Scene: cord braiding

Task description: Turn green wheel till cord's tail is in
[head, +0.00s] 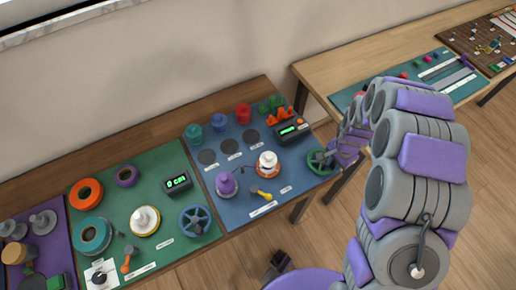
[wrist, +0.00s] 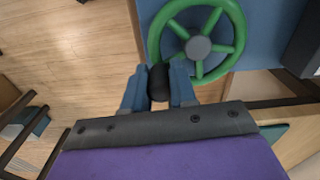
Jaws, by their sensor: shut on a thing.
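The green wheel (head: 316,162) stands at the right edge of the blue mat in the head view. In the wrist view the green wheel (wrist: 198,48) has a grey hub, spokes and a dark handle knob (wrist: 157,78) at its lower left rim. My gripper (wrist: 158,90) has its two blue fingers on either side of this knob, shut on it. In the head view my gripper (head: 342,146) is at the wheel's right side, partly hidden by my arm. I cannot make out the cord or its tail in either view.
The blue mat (head: 207,177) holds a purple spool (head: 227,184), a white and orange spool (head: 268,163), a yellow-handled tool (head: 263,197) and a dark display box (head: 291,130). A green mat (head: 150,165) with a blue wheel (head: 195,220) lies left. Open floor lies in front.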

